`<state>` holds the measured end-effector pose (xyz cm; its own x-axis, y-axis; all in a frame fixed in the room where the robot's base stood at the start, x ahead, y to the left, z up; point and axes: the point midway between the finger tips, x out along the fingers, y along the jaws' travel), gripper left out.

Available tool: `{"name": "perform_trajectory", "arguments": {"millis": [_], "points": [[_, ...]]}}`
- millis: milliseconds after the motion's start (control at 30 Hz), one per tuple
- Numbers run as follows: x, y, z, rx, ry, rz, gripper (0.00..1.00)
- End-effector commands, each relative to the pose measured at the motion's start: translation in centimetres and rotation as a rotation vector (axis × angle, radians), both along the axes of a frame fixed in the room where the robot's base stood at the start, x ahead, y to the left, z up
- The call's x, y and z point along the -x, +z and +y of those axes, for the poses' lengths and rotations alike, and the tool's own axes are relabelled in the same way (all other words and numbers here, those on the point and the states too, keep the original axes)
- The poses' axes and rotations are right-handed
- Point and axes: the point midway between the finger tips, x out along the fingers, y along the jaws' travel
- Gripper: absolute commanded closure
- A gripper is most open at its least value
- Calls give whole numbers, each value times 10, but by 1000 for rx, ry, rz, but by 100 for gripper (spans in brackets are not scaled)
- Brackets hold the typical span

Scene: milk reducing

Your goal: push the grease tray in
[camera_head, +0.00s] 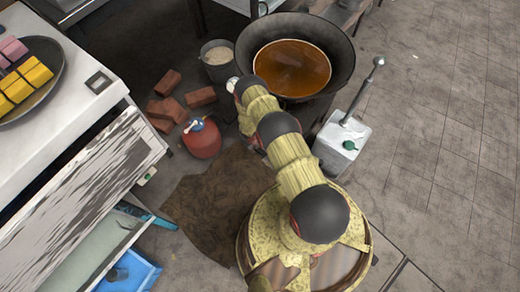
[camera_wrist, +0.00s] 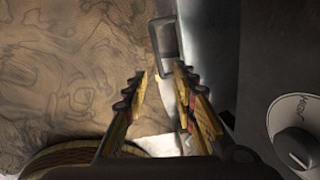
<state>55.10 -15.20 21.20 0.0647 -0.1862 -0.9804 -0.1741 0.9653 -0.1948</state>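No part is clearly recognisable as the grease tray. In the wrist view, a dark rectangular loop like a handle (camera_wrist: 165,45) lies beyond my fingertips, beside a pale metallic strip. I cannot tell whether it belongs to the grease tray. My gripper (camera_wrist: 160,83) has its two fingers apart, with nothing visible held between them. In the head view, my arm reaches up the picture and its gripper is not clearly visible. A pale tray-like part (camera_head: 90,252) juts from under the left counter, with a blue tray (camera_head: 130,272) beside it.
A white counter (camera_head: 75,120) stands at left. A dark panel has a knob (camera_wrist: 295,145). Right floor is clear.

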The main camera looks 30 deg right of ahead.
Motion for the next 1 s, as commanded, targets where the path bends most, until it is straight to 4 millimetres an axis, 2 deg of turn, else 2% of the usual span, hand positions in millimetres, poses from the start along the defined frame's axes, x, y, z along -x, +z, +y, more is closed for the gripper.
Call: {"name": "perform_trajectory", "arguments": {"millis": [100, 267, 700, 1000], "points": [[-1, 0, 0, 5, 113, 20, 73], [0, -6, 0, 9, 166, 31, 73], [-4, -66, -11, 8, 164, 30, 73], [-6, -77, -14, 8, 164, 29, 73]]}}
